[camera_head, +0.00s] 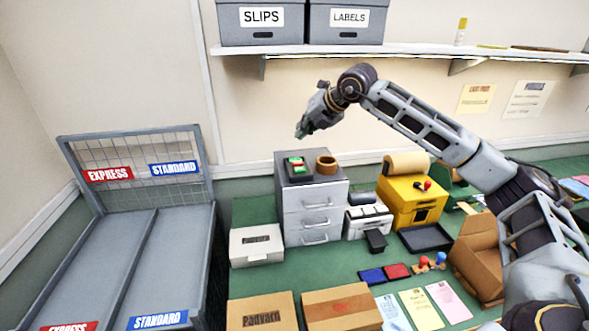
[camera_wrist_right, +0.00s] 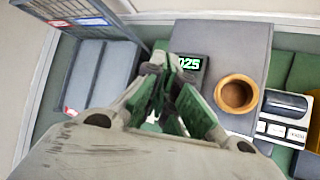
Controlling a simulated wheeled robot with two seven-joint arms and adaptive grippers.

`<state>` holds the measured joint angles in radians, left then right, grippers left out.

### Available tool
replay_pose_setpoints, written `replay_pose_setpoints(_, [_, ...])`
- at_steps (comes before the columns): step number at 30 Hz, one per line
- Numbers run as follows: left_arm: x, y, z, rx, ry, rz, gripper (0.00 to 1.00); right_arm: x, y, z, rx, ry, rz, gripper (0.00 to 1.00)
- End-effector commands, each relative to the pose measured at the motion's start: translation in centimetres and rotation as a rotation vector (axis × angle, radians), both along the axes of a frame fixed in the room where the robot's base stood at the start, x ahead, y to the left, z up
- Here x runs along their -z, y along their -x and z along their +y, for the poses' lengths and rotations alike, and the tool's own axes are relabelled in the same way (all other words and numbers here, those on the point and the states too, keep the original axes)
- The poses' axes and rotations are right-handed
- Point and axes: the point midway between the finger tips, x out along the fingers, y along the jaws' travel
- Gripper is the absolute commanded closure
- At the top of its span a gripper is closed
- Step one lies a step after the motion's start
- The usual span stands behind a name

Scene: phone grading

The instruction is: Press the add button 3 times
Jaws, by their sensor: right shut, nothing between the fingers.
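A small counter device (camera_head: 296,166) with a green part and a red part stands on top of the grey drawer cabinet (camera_head: 313,205). In the right wrist view its dark display (camera_wrist_right: 192,65) shows green digits that look like 025, the first partly hidden by a finger. My right gripper (camera_head: 302,132) is shut and empty, in the air above the device and apart from it. In the wrist view the right gripper's fingers (camera_wrist_right: 168,88) cover the device's lower part, so its buttons are hidden there. My left gripper is out of view.
A brown round pot (camera_head: 326,164) stands beside the device on the cabinet; it also shows in the wrist view (camera_wrist_right: 236,94). A yellow machine (camera_head: 408,205) stands to the right. A shelf (camera_head: 420,49) with grey boxes hangs above. A wire-backed bin (camera_head: 140,215) is at left.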

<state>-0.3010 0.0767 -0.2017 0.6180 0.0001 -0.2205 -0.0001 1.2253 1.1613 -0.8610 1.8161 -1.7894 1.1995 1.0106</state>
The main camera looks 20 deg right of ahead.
Motion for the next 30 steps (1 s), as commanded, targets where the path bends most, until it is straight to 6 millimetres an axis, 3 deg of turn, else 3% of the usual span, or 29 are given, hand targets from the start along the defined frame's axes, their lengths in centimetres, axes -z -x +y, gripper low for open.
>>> replay_pose_setpoints(14, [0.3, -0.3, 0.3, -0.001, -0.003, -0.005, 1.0, 0.6, 0.0, 0.1, -0.001, 0.0, 0.001, 1.0])
replay_pose_setpoints(30, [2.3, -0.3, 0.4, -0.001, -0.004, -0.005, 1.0, 5.0, 0.0, 0.0, -0.001, 0.0, 0.001, 1.0])
